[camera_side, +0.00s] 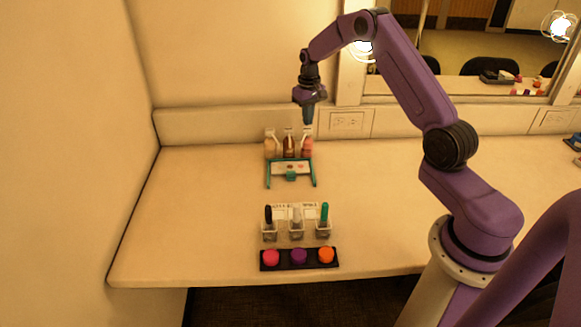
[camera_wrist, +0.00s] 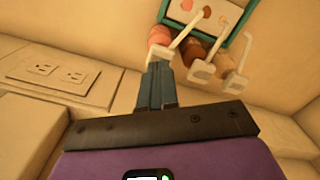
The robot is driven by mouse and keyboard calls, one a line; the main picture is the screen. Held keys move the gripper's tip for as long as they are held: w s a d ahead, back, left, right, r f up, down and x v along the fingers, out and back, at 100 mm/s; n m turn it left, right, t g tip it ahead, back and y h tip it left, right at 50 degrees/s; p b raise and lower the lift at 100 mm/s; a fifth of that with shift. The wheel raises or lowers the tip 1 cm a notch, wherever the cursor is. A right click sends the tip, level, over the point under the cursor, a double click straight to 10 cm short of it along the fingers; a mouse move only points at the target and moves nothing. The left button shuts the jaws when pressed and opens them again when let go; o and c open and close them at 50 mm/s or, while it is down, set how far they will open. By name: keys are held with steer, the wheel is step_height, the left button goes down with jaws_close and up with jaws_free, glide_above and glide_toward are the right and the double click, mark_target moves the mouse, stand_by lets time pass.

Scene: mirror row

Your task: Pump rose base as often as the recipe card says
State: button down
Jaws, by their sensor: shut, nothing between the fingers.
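Three pump bottles with white pump heads stand in a row at the back: a pale one (camera_side: 270,149), a brown one (camera_side: 289,148) and a pink one (camera_side: 307,149), apparently the rose base. The pink bottle also shows in the wrist view (camera_wrist: 157,36), partly behind its pump. My gripper (camera_side: 308,122) is shut and empty, pointing down just over the pink bottle's pump head. In the wrist view the fingertips (camera_wrist: 158,66) overlap that pump head; I cannot tell whether they touch it. A card with coloured spots (camera_side: 290,167) lies in a teal frame before the bottles; its marks are too small to read.
Three small clear holders with black, white and teal-handled tools (camera_side: 324,214) stand nearer the front. A dark tray (camera_side: 283,266) holds pink, purple and orange rounds. A wall with an outlet (camera_side: 347,122) is close behind.

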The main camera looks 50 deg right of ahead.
steer(key=shift+r, duration=2.95)
steer(key=shift+a, duration=0.1)
steer(key=s+a+r+n, duration=0.4)
steer(key=s+a, duration=0.3)
steer(key=a, duration=0.5)
steer(key=s+a+r+n, duration=0.35)
steer(key=s+a, duration=0.25)
steer(key=a, duration=0.6)
steer(key=s+a+n, duration=0.2)
steer(key=s+n, duration=0.6)
steer(key=s, duration=1.9)
steer(key=shift+s+a, duration=0.25)
steer(key=shift+s, duration=0.15)
